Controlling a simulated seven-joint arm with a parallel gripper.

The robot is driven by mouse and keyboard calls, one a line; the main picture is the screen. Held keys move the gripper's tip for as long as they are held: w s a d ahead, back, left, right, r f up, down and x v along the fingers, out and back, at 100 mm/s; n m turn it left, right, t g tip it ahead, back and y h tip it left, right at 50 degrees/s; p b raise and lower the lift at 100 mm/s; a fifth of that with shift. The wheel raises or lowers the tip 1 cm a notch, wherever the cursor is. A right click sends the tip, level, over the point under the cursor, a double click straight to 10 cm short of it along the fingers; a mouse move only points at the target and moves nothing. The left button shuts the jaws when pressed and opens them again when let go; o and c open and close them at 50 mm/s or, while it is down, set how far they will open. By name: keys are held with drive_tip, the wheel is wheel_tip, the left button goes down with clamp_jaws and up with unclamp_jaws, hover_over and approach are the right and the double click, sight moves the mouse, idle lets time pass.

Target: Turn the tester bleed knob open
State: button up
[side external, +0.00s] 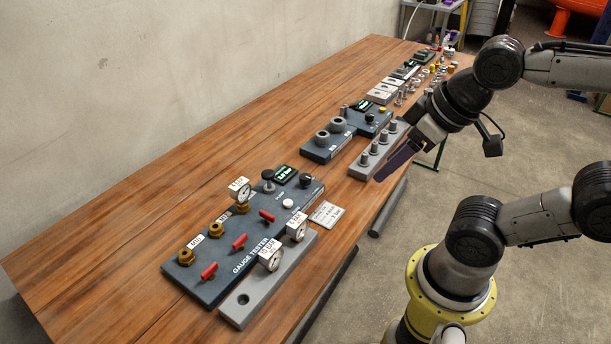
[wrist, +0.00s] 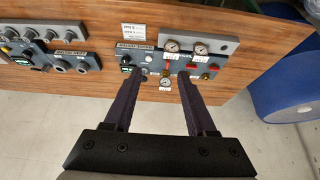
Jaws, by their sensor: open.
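The gauge tester (side external: 222,275) is a dark blue-grey panel on the wooden bench. A black knob (side external: 306,180) at its far right corner, beside the small green-lit display (side external: 285,175), looks like the bleed knob; its lettering is too small to read. In the wrist view a black knob (wrist: 126,60) shows left of my left finger. My gripper (side external: 388,172) is open and empty, held out by the bench's front edge, apart from the tester. In the wrist view my gripper (wrist: 160,76) has both fingers pointing at the panel, parts of which they hide.
On the tester stand a black-topped pump post (side external: 268,176), red levers (side external: 239,241), brass fittings (side external: 185,257) and a gauge (side external: 244,192). A grey rack (side external: 237,307) with two gauges lies in front. A grey block with pegs (side external: 375,152) lies near my gripper. The bench's left end is clear.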

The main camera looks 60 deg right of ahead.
drive_tip(key=shift+o, duration=0.8)
drive_tip(key=w+r+m, duration=0.5)
drive_tip(key=w, duration=0.1)
drive_tip(key=m+g, duration=0.6)
drive_tip(key=m, duration=0.2)
hover_over(305, 176)
wheel_tip(305, 176, down, 15)
wheel_tip(305, 176, down, 13)
drive_tip(key=shift+s+f, duration=0.1)
drive_tip(key=shift+f, duration=0.05)
clamp_jaws()
